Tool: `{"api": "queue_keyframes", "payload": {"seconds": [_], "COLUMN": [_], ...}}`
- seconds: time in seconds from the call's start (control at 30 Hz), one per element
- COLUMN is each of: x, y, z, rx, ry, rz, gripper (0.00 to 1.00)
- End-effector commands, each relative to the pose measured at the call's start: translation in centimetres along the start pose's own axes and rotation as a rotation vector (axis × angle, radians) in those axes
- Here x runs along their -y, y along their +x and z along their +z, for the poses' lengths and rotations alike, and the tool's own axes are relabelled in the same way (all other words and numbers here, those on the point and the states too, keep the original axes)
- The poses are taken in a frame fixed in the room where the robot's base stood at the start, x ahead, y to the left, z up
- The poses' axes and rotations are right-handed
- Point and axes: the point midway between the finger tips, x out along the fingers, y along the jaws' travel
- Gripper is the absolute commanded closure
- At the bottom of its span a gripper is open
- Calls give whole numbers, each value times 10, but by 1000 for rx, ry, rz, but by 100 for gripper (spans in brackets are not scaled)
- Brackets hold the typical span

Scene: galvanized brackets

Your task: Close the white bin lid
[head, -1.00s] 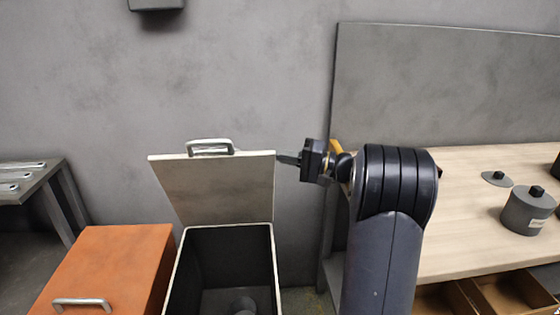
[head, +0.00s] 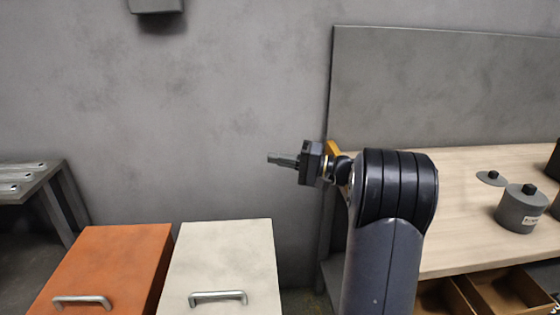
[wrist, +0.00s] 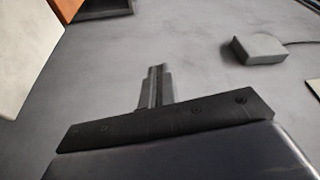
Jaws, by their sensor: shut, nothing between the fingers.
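The white bin lid (head: 222,258) lies flat and closed on its bin in the head view, with its metal handle (head: 218,296) near the front edge. The inside of the bin is hidden under the lid. My gripper (head: 270,158) is shut and empty, pointing left in the air above and to the right of the lid, apart from it. In the wrist view my gripper (wrist: 155,72) shows its fingers together, and a pale panel (wrist: 25,50), likely the white lid, is at the upper left.
An orange bin (head: 112,262) with a closed lid stands left of the white one. A wooden workbench (head: 455,220) with a grey canister (head: 522,208) is on the right. A grey table (head: 40,190) stands at the far left. A grey box (head: 155,5) hangs on the wall.

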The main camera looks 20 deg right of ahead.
Motion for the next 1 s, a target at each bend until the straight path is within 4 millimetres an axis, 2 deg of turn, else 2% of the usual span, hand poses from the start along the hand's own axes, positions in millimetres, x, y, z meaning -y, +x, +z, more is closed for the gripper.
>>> {"api": "queue_keyframes", "payload": {"seconds": [0.03, 0.17, 0.23, 0.4, 0.6, 0.77, 1.0], "x": [12, 39, 26, 13, 3, -1, -1], "y": [3, 13, -6, -42, -71, -79, -80], "z": [-1, -4, -9, -18, -25, -27, -27], "rx": [2, 3, -3, -3, 0, 1, 2], "ry": [-4, -3, 4, 2, 0, 1, 0], "rz": [-1, -1, 1, 0, 0, -1, -1], "gripper": [100, 100, 100, 100, 100, 100, 100]}}
